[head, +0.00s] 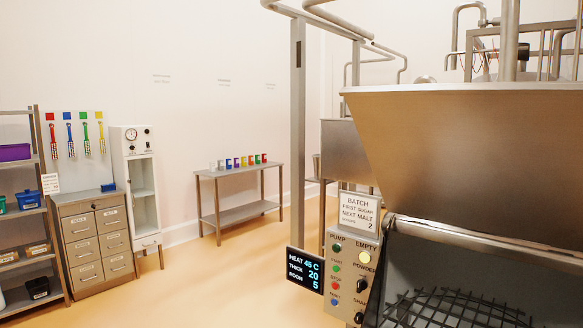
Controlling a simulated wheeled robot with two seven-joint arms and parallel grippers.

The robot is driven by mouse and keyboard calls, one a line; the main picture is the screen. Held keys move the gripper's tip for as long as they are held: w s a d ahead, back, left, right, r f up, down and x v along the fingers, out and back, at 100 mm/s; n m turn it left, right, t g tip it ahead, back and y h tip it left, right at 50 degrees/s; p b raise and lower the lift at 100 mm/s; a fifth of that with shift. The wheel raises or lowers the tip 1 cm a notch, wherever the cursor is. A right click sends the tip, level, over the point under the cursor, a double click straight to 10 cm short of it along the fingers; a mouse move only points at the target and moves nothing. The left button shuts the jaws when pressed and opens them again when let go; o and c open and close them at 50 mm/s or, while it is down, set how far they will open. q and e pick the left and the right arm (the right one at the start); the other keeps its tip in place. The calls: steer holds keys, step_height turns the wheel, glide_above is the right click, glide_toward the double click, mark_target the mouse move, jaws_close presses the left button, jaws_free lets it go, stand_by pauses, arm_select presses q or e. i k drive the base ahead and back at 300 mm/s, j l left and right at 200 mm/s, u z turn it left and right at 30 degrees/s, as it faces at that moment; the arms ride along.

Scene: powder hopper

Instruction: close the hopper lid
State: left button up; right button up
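The powder hopper (375,300) stands at the lower right of the head view, cut off by the frame edge. Its top is open and a black grid (450,305) shows inside. A round steel bar (480,237) runs along the back of the opening. A large tapered steel panel (470,150) rises above that bar; I cannot tell whether it is the raised lid or the wall of a vessel behind. No handle shows on it. Neither of my grippers is in view.
A control panel (350,265) with buttons and a small display (305,270) sits left of the hopper. A steel post (298,130) stands behind it. A side table (240,212) with coloured cups, a white cabinet and drawers line the wall. The floor at centre-left is clear.

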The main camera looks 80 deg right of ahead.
mark_target(503, 159)
steer(key=k+l+z, duration=0.1)
steer(key=z, duration=0.2)
steer(key=k+l+z, duration=0.15)
steer(key=z, duration=0.15)
steer(key=k+l+z, duration=0.1)
steer(key=l, duration=0.2)
steer(key=k+l+z, duration=0.25)
steer(key=l, duration=0.35)
steer(key=k+l+z, duration=0.1)
steer(key=k+l, duration=0.15)
steer(key=l, duration=0.25)
steer(key=k+l, duration=0.15)
steer(key=l, duration=0.2)
steer(key=k+l, duration=0.15)
steer(key=l, duration=0.25)
steer(key=k+l, duration=0.15)
steer(key=l, duration=0.2)
steer(key=k+l+z, duration=0.1)
steer(key=l, duration=0.3)
steer(key=k+l, duration=0.2)
steer(key=l, duration=0.15)
steer(key=k+l, duration=0.15)
steer(key=l, duration=0.25)
